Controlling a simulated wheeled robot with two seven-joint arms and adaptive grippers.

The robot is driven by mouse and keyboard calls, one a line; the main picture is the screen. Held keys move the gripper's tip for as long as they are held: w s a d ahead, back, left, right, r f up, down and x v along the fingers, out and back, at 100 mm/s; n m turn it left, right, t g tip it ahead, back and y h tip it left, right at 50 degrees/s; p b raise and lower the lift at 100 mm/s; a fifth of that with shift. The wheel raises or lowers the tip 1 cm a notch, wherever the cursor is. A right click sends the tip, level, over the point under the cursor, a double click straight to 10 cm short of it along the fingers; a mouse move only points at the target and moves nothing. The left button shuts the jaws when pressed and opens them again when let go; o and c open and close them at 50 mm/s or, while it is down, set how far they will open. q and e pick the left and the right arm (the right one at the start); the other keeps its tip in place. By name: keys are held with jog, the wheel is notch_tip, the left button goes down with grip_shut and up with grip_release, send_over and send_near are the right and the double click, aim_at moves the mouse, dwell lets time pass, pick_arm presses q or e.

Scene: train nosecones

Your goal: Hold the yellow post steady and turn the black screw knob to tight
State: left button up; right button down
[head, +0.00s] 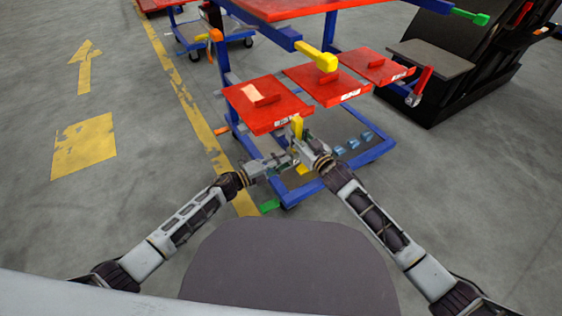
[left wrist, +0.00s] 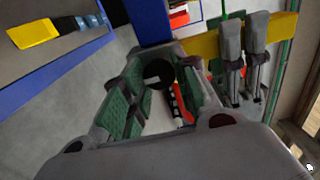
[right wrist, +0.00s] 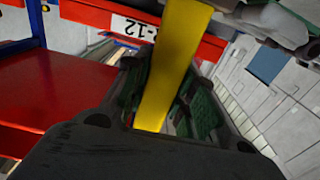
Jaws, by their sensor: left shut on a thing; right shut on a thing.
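The yellow post (head: 297,127) stands at the near corner of the blue cart, in front of the left red shelf. My right gripper (head: 301,146) is shut on the yellow post, which passes between its fingers in the right wrist view (right wrist: 169,70). In the left wrist view the post (left wrist: 283,38) lies across the upper right, with the right gripper's fingers on it. The black screw knob (left wrist: 160,73) is between the fingertips of my left gripper (left wrist: 158,95), which is shut on it. The left gripper (head: 290,158) sits just below the right one. The knob's threads are hidden.
Red shelves (head: 262,118) hang right above the grippers, one with a white label. The blue cart frame (head: 355,165) lies below, with several small blue pieces on its base. A black bin rack (head: 440,90) stands to the right. Open floor is at left.

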pick_arm(q)
jog(key=shift+f, duration=0.1)
jog(key=o, duration=1)
jog(key=shift+s+a, duration=0.1)
jog(key=v, duration=1.1)
jog(key=shift+s+a, duration=0.2)
jog(key=shift+a, duration=0.1)
pick_arm(e)
jog(key=c, duration=1.1)
grip_release()
jog(key=shift+s, duration=0.1)
jog(key=v, duration=1.2)
